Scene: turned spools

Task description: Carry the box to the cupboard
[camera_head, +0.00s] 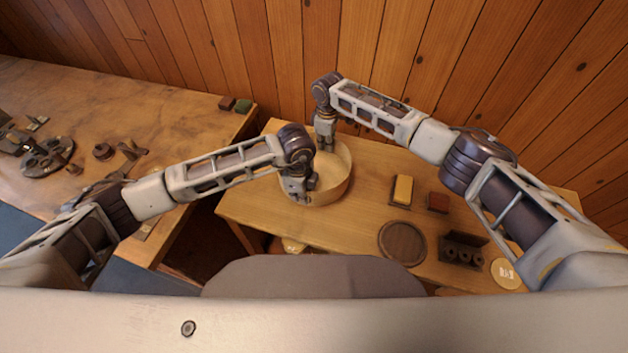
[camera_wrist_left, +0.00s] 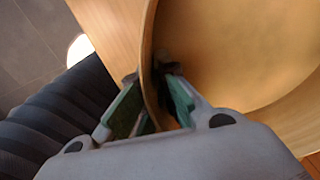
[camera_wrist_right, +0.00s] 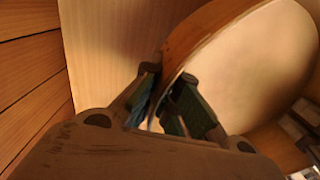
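The box (camera_head: 332,178) is a round, open, pale wooden tub at the back left of the wooden table. It looks empty. My left gripper (camera_head: 299,190) is at its near-left rim. In the left wrist view the fingers (camera_wrist_left: 150,80) lie close on either side of the box wall (camera_wrist_left: 240,50), shut on it. My right gripper (camera_head: 325,137) is at the far rim. In the right wrist view its fingers (camera_wrist_right: 168,80) pinch the wall of the box (camera_wrist_right: 255,60). Whether the box touches the table is hard to tell. No cupboard can be made out.
On the table (camera_head: 370,235) are a yellow block on a dark base (camera_head: 402,190), a red-brown block (camera_head: 438,202), a dark round disc (camera_head: 402,241), a dark rack (camera_head: 463,248) and a pale disc (camera_head: 506,273). A left bench (camera_head: 180,105) holds dark turned parts. A plank wall stands behind.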

